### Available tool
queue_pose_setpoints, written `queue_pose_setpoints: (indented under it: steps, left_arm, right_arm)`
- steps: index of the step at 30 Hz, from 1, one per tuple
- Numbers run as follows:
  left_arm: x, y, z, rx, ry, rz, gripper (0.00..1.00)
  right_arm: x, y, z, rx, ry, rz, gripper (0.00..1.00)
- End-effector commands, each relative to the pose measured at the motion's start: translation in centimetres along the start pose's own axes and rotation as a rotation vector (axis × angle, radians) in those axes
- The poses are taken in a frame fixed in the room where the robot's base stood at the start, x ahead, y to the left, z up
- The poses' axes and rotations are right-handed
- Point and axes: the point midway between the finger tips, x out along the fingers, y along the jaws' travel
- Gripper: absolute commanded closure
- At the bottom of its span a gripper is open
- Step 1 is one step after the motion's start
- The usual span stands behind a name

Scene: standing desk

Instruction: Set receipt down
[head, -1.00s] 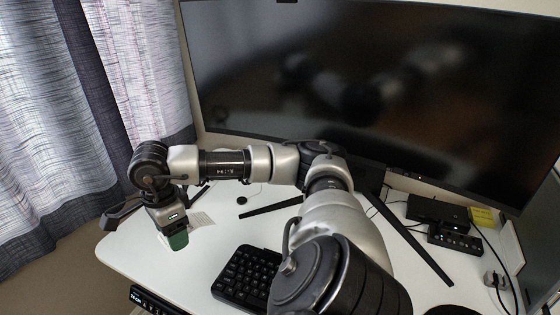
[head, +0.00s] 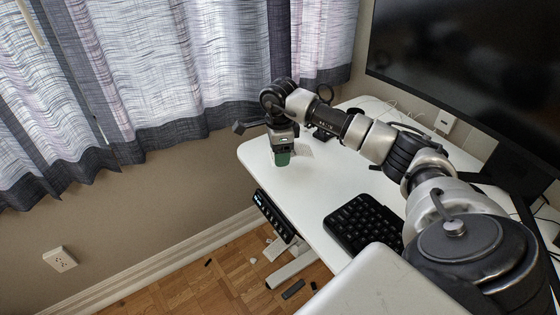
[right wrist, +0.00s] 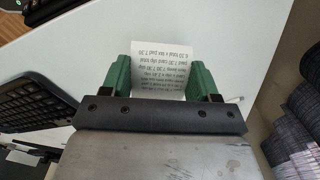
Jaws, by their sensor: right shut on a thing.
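The receipt (right wrist: 163,80) is a white strip of paper with printed lines, seen between the green fingers of my right gripper (right wrist: 161,64) in the right wrist view. The gripper is shut on it, one finger at each side edge. In the head view, my right gripper (head: 283,158) points down over the left end of the white desk (head: 310,195). A pale part of the receipt (head: 305,148) shows just behind the fingers. Whether the paper touches the desk top is hard to tell. My left gripper is not in view.
A black keyboard (head: 362,222) lies on the desk right of the gripper. A large monitor (head: 470,65) stands behind. Curtains (head: 190,70) hang close behind the desk's left end. A control panel (head: 272,215) sits under the front edge. Small items litter the floor.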

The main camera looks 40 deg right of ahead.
Motion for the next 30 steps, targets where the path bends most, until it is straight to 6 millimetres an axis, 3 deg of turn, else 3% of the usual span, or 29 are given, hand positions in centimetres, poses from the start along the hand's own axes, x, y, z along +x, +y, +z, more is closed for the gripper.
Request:
queue_pose_setpoints:
  steps: [9, 21, 22, 24, 27, 30]
  left_arm:
    - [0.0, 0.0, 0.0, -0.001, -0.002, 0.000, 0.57]
    - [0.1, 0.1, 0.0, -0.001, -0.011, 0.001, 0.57]
    - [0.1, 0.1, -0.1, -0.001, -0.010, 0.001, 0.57]
    - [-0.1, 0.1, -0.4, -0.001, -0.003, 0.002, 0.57]
    - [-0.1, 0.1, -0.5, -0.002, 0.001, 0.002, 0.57]
    - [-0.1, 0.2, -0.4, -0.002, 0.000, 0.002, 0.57]
  right_arm:
    - [3.9, 0.1, 0.0, 0.001, 0.001, 0.004, 0.61]
    - [4.2, 0.1, -0.1, 0.000, 0.000, 0.001, 0.61]
    - [4.1, 0.1, -0.1, 0.000, 0.000, 0.001, 0.38]
    - [4.1, 0.1, -0.1, 0.000, 0.000, 0.001, 0.27]
    - [4.1, 0.1, -0.1, 0.000, 0.000, 0.001, 0.14]
    - [4.1, 0.1, -0.1, 0.000, 0.000, 0.001, 0.14]
